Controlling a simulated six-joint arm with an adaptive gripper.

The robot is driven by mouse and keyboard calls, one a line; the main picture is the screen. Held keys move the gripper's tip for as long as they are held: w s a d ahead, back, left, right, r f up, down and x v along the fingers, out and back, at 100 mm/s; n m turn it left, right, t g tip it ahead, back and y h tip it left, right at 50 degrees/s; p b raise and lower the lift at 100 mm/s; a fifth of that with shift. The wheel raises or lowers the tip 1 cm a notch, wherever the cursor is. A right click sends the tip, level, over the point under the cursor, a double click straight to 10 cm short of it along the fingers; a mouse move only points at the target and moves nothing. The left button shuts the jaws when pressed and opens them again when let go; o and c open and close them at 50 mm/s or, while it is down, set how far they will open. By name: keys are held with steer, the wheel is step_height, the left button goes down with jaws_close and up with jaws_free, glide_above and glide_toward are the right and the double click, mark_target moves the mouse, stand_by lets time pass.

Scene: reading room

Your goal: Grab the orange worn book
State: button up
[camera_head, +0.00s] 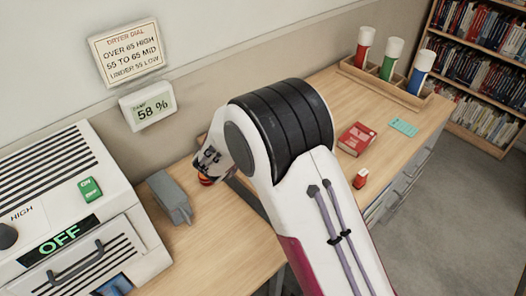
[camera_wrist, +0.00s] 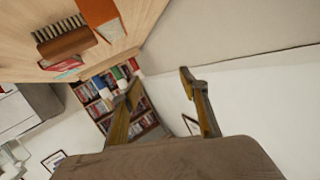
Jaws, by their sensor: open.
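My gripper (camera_wrist: 160,84) is open, with a clear gap and nothing between its two fingers in the wrist view. An orange, flat-faced thing (camera_wrist: 101,14) shows at the top edge of the wrist view, cut off by the frame; it looks like the orange book, but its wear cannot be made out. It lies on the wooden table, apart from the fingers. In the head view my arm hides most of the gripper and the table behind it. A small red-orange patch (camera_head: 206,180) shows beside my wrist there; I cannot tell what it belongs to.
A wooden brush (camera_wrist: 66,42) lies beside the orange thing. A tube rack (camera_head: 385,83) stands behind. A grey tool (camera_head: 170,198) and white dryer (camera_head: 70,215) are left.

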steer(key=s+f+h, duration=0.1)
steer(key=s+f, duration=0.1)
steer(key=f, duration=0.1)
steer(key=s+f+h, duration=0.1)
steer(key=f+h, duration=0.1)
steer(key=f, duration=0.2)
steer(key=s+a+f+h, duration=0.1)
steer(key=s+f+h, duration=0.1)
steer(key=f, duration=0.1)
steer(key=shift+s+f+m, duration=0.15)
steer(key=shift+s+m, duration=0.15)
steer(key=shift+s, duration=0.05)
steer(key=shift+s+a+f+t+h, duration=0.3)
steer(key=shift+s+a+f+h, duration=0.1)
steer(key=shift+s+f, duration=0.1)
steer(key=shift+w+d, duration=0.1)
steer(key=shift+x, duration=1.2)
steer(key=shift+f+x, duration=0.15)
steer(key=shift+x, duration=1.15)
steer(key=shift+f+x, duration=0.15)
steer(key=shift+x, duration=1.2)
jaws_close()
